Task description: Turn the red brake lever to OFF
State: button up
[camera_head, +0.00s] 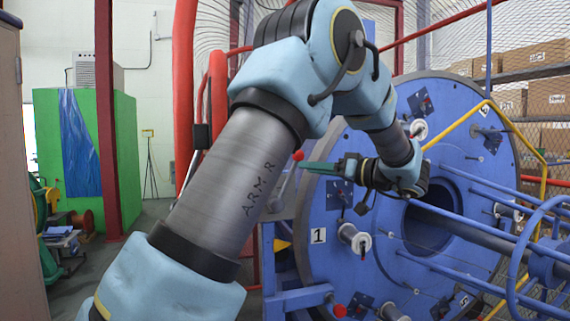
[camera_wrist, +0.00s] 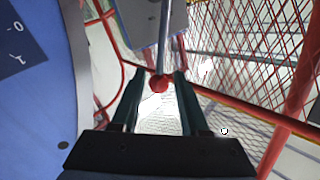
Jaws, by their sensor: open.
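The brake lever is a grey rod (camera_wrist: 163,40) ending in a red ball knob (camera_wrist: 158,84). In the wrist view the knob shows between the two dark green fingers of my gripper (camera_wrist: 159,76), with a gap on each side. The rod runs upward in that view, to a grey-blue box. In the head view the knob (camera_head: 298,155) tops a slanted rod left of the blue disc, and my gripper (camera_head: 308,166) points left, its fingertips by the knob. My gripper is open and holds nothing. No OFF mark is readable.
The large blue strander disc (camera_head: 325,265) stands right behind my arm, with bobbins and long blue bars. Red mesh guarding (camera_wrist: 260,40) is right of the lever in the wrist view. A second red knob (camera_head: 340,310) shows low in the head view.

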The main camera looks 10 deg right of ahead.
jog(key=p+x, duration=0.3)
jog(key=x, duration=0.6)
grip_shut()
dwell(1.3)
